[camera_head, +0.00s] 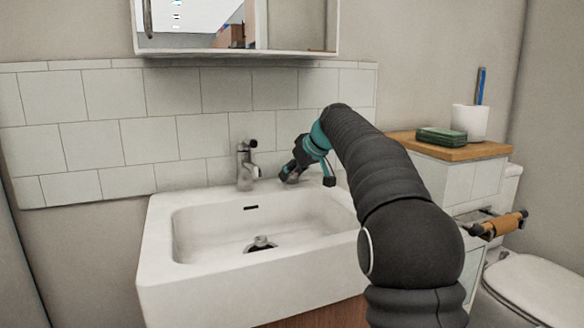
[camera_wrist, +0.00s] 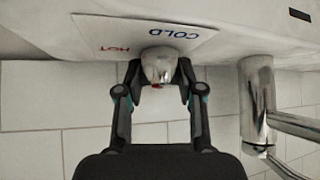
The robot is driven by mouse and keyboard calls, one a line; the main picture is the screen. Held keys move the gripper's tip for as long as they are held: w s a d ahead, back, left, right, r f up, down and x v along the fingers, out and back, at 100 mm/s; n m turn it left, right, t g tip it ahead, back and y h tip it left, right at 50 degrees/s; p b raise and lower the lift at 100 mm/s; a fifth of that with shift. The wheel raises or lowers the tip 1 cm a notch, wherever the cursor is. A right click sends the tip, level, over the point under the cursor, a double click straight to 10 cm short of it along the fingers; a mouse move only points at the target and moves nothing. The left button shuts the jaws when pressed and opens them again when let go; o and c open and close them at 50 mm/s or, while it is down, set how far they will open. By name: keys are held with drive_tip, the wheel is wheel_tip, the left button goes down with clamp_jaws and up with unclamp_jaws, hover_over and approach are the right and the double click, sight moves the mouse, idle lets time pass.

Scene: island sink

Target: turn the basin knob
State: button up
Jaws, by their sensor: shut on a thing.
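The basin knob (camera_wrist: 158,62) is a small rounded metal knob beside a white label marked COLD and HOT (camera_wrist: 140,38). In the wrist view my gripper (camera_wrist: 160,74) has one finger on each side of the knob and is shut on it. A small red spot shows at the knob's lower edge. In the head view my gripper (camera_head: 294,168) is at the back right rim of the white basin (camera_head: 160,240), and it largely hides the knob there.
The chrome tap (camera_head: 245,165) stands to the left of my gripper; it is close on the right in the wrist view (camera_wrist: 257,100). A tiled wall (camera_head: 120,150) is right behind. A wooden-topped ledge (camera_head: 455,150) with a green soap bar (camera_head: 440,136) and white cup (camera_head: 470,122) stands right.

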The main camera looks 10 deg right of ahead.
drive_tip(key=shift+n+g+y+p, duration=0.5)
drive_tip(key=shift+n+y+p, duration=0.3)
drive_tip(key=shift+n, duration=0.4)
drive_tip(key=o, duration=1.2)
drive_tip(key=shift+c, duration=0.2)
drive_tip(key=v, duration=1.2)
drive_tip(key=shift+w+d, duration=0.1)
